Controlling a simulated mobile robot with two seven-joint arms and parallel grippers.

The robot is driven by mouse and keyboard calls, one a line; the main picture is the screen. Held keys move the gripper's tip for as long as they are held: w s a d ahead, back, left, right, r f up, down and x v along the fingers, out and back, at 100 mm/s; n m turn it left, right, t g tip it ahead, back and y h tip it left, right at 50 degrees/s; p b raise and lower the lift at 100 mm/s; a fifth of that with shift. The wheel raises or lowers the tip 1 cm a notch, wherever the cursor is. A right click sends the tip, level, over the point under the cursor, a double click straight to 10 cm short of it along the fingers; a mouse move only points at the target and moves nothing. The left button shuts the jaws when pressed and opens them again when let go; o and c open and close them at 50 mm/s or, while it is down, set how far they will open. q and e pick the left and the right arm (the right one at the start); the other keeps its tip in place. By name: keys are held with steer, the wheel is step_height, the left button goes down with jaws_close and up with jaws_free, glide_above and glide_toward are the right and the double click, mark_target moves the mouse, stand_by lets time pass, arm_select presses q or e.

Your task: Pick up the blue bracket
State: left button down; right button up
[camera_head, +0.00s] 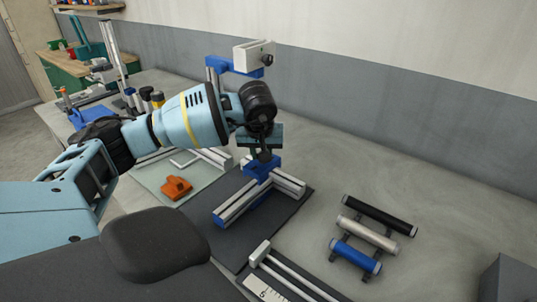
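A blue bracket (259,170) sits on the silver rails of a small frame on the dark mat, at the middle of the view. My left arm comes in from the left, and my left gripper (264,154) points down right at the top of this bracket. The gripper's dark body hides most of the fingers, so I cannot tell whether they are open or shut, or whether they touch the bracket. Another blue bracket-like part (218,65) stands higher up behind the gripper, beside a white block. My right gripper is not in view.
An orange part (176,187) lies on a pale mat to the left. Black (380,214), white (369,234) and blue (355,256) rolls lie on a rack at the right. The table behind the rolls is clear.

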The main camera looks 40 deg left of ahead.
arm_select(q)
steer(key=s+r+b, duration=0.1)
steer(key=s, duration=1.2)
steer(key=shift+s+r, duration=0.2)
steer(key=shift+s, duration=0.1)
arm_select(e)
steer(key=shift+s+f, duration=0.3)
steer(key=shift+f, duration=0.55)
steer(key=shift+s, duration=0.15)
